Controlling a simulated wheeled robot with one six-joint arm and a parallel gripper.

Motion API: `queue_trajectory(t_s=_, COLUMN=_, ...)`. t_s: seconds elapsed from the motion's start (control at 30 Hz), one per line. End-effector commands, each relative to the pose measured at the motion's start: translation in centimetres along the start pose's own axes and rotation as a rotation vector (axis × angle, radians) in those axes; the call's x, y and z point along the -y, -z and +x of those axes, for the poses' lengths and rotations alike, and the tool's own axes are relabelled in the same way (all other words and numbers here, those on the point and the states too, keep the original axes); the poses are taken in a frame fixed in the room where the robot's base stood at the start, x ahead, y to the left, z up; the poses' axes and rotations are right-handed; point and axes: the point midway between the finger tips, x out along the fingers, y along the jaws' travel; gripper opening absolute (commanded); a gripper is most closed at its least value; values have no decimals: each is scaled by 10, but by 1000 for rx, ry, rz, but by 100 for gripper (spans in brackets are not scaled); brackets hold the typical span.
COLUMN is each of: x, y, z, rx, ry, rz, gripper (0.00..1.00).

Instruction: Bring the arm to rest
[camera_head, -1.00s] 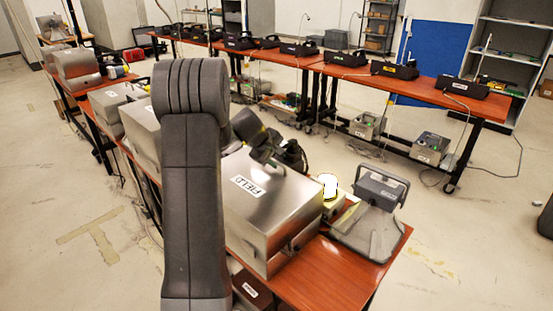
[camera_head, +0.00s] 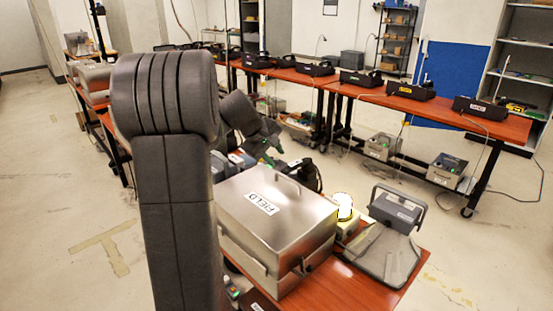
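My arm (camera_head: 175,180) stands large in the left middle of the head view, its upper link upright and its forearm reaching away behind it. The far end of the arm (camera_head: 262,138) shows above and behind the silver FIELD box (camera_head: 290,205), close to the dark things on the table. The fingertips are too small and partly hidden, so I cannot tell whether my gripper is open or shut. I see nothing clearly held.
The FIELD box stands on the near wooden table (camera_head: 330,292). Right of it are a lit yellow-based lamp (camera_head: 344,206) and a grey device with a handle (camera_head: 393,230). A long table (camera_head: 450,112) with black phone units stands behind. Open floor lies between.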

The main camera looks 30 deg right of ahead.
Motion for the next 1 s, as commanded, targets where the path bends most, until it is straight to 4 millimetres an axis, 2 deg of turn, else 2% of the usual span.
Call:
queue_trajectory(t_s=0.23, x=0, y=0, z=1, rx=0, ry=0, rz=0, gripper=32)
queue_trajectory(t_s=0.37, x=0, y=0, z=8, rx=1, ry=1, rz=-1, gripper=32)
queue_trajectory(t_s=0.47, x=1, y=0, z=20, rx=3, ry=2, rz=-1, gripper=32)
queue_trajectory(t_s=1.0, x=1, y=0, z=120, rx=3, ry=3, rz=0, gripper=32)
